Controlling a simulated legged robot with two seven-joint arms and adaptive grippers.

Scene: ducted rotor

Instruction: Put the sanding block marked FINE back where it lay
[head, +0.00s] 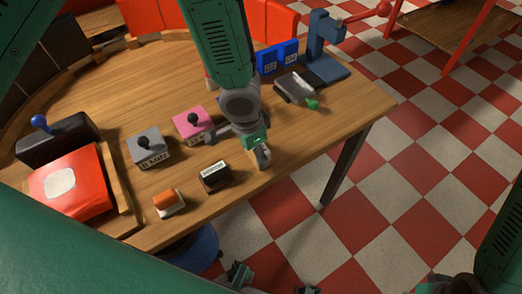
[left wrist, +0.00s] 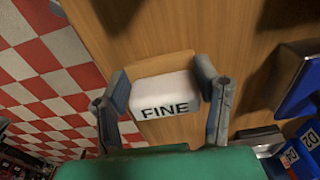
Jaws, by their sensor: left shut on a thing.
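The sanding block marked FINE (left wrist: 165,92) is white with dark letters and sits between the two fingers of my left gripper (left wrist: 168,88) in the left wrist view. The fingers are shut on its two ends. In the head view my left gripper (head: 240,145) is near the front edge of the wooden table (head: 300,125), right of a dark block with a white label (head: 215,177). The held block is mostly hidden there. I cannot tell whether it touches the table. Small green and grey parts at the bottom edge may be my right gripper, but this is unclear.
An orange-and-white block (head: 168,203), a grey box with a knob (head: 149,147) and a pink box (head: 193,124) stand left of my left gripper. A dark tool with a green end (head: 298,88), blue bins (head: 268,60) and a blue stand (head: 323,50) are behind.

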